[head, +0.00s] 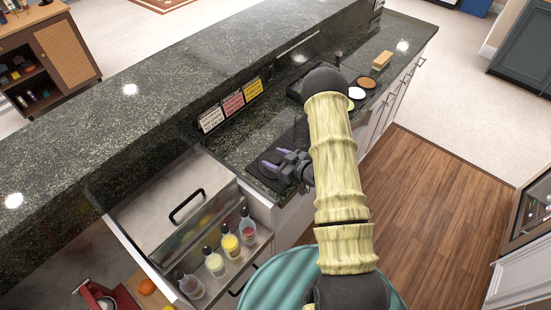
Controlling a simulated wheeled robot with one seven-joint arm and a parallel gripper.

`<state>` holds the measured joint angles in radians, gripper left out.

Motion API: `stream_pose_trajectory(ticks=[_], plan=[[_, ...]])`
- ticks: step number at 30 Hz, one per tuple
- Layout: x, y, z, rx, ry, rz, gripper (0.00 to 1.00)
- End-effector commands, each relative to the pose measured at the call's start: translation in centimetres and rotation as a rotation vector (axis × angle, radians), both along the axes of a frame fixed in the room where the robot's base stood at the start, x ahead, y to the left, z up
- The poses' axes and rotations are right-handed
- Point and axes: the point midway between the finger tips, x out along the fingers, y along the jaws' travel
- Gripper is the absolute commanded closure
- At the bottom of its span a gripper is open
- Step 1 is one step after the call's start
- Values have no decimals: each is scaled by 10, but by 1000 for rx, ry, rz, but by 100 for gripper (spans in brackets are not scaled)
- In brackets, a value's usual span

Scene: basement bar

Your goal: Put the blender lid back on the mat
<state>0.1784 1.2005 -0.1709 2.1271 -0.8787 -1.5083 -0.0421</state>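My gripper (277,159) is low over the dark granite counter, in the middle of the head view. Its two purple-tipped fingers point left and stand apart, and I see nothing between them. A dark, flat patch that looks like the mat (267,180) lies under and beside the fingers. My arm hides part of the counter to the right. I cannot make out the blender lid; it may be hidden by my gripper or arm, or too dark against the counter.
An open ice well with a handled metal lid (170,207) and a rack of bottles (229,242) lie at lower left. Three labelled cards (233,104) stand against the raised bar ledge. Small round dishes (357,93) and a wooden block (382,60) sit farther along the counter.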

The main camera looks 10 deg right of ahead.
Motion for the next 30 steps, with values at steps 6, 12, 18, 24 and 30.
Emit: stream_pose_trajectory(ticks=[6, 12, 18, 24, 30], plan=[[0, 0, 1, 0, 0, 0, 44], [-10, -9, 5, -1, 0, -5, 44], [-38, -30, 14, 0, 1, -7, 44], [-69, -52, 27, 0, 0, -7, 44], [-89, -66, 36, 0, 0, -3, 44]])
